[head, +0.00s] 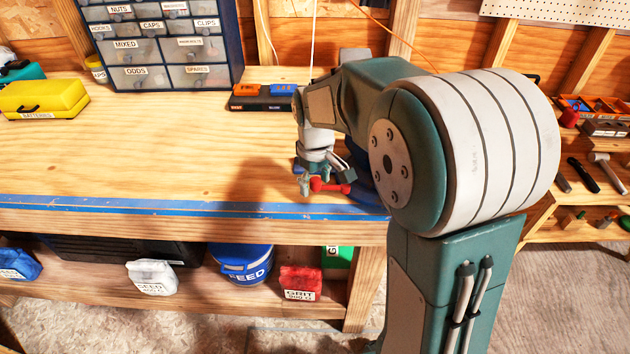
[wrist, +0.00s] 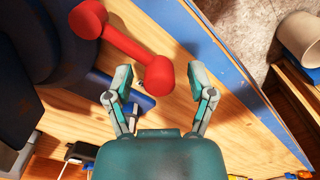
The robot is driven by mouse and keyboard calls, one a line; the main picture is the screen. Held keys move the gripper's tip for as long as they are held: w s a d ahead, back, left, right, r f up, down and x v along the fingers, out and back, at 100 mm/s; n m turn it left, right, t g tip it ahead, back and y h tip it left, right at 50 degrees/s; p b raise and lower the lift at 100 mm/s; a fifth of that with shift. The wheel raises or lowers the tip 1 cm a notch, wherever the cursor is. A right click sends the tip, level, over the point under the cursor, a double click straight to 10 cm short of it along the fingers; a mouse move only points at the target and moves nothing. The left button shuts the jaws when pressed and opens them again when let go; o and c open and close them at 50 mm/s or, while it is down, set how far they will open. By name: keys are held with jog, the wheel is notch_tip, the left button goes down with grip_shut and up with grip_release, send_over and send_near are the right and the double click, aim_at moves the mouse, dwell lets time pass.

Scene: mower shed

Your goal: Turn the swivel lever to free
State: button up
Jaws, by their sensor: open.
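The red lever (head: 330,187) is a short bar with a round knob at each end, near the front edge of the workbench. In the wrist view the red lever (wrist: 125,45) runs diagonally beside a dark blue body (wrist: 50,45). My gripper (head: 322,182) is open at the lever, pointing down. In the wrist view my gripper (wrist: 160,73) has the lever's nearer knob between its fingertips in the picture, with a gap on both sides. Depth between knob and fingers is hard to judge. My arm hides much of the blue body (head: 362,172) in the head view.
The workbench (head: 130,150) is clear to the left, with blue tape along its front edge. A labelled drawer cabinet (head: 165,45), a yellow case (head: 42,98) and a dark tray (head: 262,100) stand farther back. A lower shelf holds a blue bucket (head: 243,262) and bags.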

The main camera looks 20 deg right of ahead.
grip_shut()
jog(key=shift+s, duration=0.15)
jog(key=s+n, duration=0.1)
jog(key=n, duration=0.2)
jog(key=shift+s+a, duration=0.15)
jog(key=shift+s, duration=0.25)
jog(key=shift+s+d+n, duration=0.1)
jog(key=shift+s+n, duration=0.45)
jog(key=shift+n, duration=0.5)
jog(key=shift+s+d+n, duration=0.1)
jog(key=shift+s+n, duration=0.4)
jog(key=shift+n, duration=0.55)
